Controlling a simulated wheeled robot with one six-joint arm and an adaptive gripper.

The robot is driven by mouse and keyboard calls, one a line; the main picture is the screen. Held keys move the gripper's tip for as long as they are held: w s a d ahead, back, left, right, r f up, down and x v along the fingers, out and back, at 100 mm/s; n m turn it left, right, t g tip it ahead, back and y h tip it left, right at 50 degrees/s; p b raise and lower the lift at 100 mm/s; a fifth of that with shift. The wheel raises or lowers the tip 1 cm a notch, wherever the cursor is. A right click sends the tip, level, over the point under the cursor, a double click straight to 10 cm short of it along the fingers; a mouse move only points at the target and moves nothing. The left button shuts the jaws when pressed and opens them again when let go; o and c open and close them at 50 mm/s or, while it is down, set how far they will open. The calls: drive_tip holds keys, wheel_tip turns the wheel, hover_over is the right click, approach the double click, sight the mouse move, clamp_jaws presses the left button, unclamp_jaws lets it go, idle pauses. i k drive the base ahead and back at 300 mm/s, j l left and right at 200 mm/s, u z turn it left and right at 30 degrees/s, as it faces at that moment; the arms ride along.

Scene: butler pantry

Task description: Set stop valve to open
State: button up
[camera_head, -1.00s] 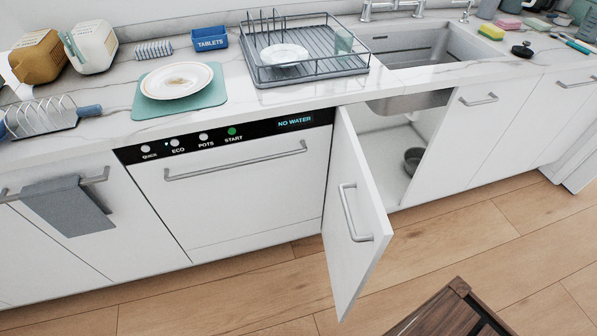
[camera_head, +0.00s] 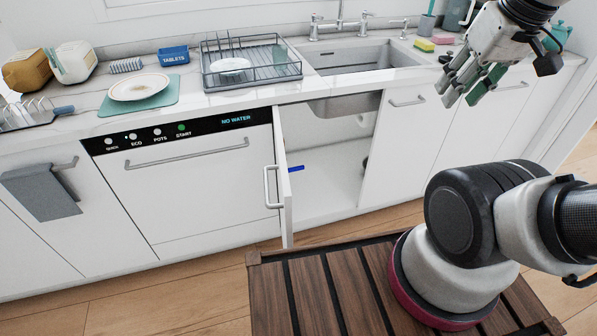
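A small blue bar (camera_head: 296,168) shows inside the open cabinet under the sink, just right of the door's edge. It lies nearly level and looks like the stop valve's handle; the valve body and pipe cannot be made out. The cabinet door (camera_head: 285,200) stands open, seen almost edge-on, with a bar handle on its left face. My gripper (camera_head: 460,99) is at the upper right, above the counter front, well up and right of the cabinet opening. Its fingers are apart and nothing shows between them.
The dishwasher (camera_head: 195,185), left of the opening, shows "NO WATER" on its display (camera_head: 235,119). The sink (camera_head: 355,58) is above the opening. A dark round object (camera_head: 364,166) shows partly at the cabinet's right side. The wooden floor (camera_head: 190,288) before the dishwasher is clear.

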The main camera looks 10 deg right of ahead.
sight(300, 167)
drive_tip(key=l+u, duration=0.35)
drive_tip(key=u, duration=0.15)
drive_tip(key=l+u, duration=0.6)
drive_tip(key=l, duration=0.35)
drive_tip(key=l+u, duration=0.3)
drive_tip(key=l, duration=0.45)
drive_tip(key=k+l, duration=0.1)
drive_tip(key=l, duration=0.4)
drive_tip(key=k+l, duration=0.1)
drive_tip(key=l, duration=0.35)
